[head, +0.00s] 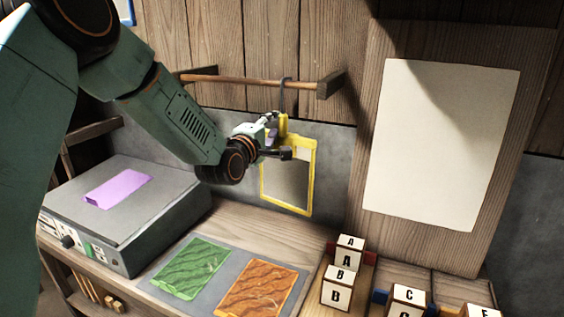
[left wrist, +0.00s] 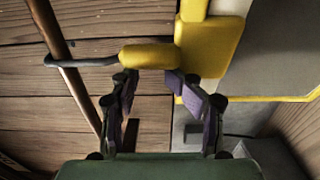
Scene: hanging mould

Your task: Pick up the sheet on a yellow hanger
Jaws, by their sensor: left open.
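A yellow hanger (head: 312,180) hangs by a dark hook from a wooden rod (head: 245,81), in front of the back wall. A greyish sheet (head: 287,185) sits within its yellow frame. My left gripper (head: 279,138) is at the top of the hanger and partly covers it. In the left wrist view, the open fingers of my left gripper (left wrist: 152,88) stand just below the hanger's yellow top bar (left wrist: 150,55), with no clear grip on it. The hook runs left to the rod (left wrist: 62,60). My right gripper is not in view.
A grey box-shaped machine (head: 130,215) with a purple piece on top stands at the left. A grey mat (head: 220,303) holds a green and an orange sheet. Lettered blocks (head: 337,290) stand at the front right, below a blank white panel (head: 440,145).

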